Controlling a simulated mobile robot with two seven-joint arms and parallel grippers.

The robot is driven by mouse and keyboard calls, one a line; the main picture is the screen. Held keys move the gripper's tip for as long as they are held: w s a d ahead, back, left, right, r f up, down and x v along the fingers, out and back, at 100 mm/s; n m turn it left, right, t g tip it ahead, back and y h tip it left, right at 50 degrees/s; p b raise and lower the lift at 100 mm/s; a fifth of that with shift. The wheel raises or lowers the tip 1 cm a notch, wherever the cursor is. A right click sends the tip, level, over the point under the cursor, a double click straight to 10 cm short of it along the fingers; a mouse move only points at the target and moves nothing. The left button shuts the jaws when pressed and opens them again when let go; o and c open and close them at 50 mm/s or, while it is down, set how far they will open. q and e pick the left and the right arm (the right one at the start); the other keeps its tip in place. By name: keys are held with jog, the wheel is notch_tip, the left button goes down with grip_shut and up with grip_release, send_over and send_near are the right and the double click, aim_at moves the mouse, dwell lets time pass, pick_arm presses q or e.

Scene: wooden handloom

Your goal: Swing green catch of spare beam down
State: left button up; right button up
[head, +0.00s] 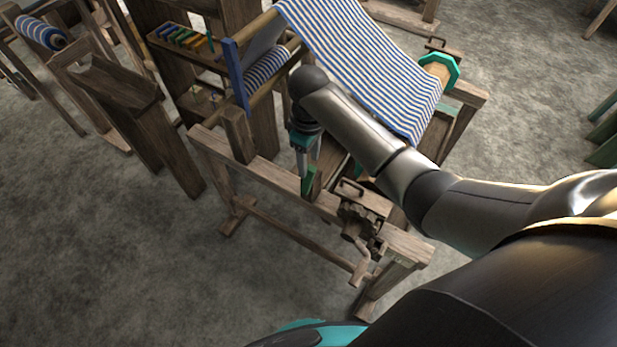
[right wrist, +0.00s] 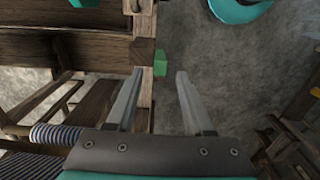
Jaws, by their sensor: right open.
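The green catch (head: 308,182) is a small upright piece at the loom's near side rail in the head view. It also shows in the right wrist view (right wrist: 160,62) as a small green block against a wooden post. My right gripper (head: 304,168) points down just above the catch, its jaws open and empty. In the right wrist view the two fingers (right wrist: 157,78) are spread, with the green block ahead between their tips and no visible contact. My left gripper is not in view. Which beam is the spare one, I cannot tell.
Striped blue and white cloth (head: 365,62) runs to a roller with a teal octagonal end (head: 440,72). A dark ratchet with a crank (head: 362,222) sits on the near rail (head: 265,172). Grey floor (head: 110,270) is clear at lower left.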

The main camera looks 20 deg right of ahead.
jog(key=b, duration=0.1)
send_over(309, 192)
notch_tip(309, 192, down, 7)
jog(key=shift+s+r, duration=0.15)
jog(key=shift+f+b, duration=0.35)
jog(key=shift+f, duration=0.3)
grip_shut()
dwell(0.8)
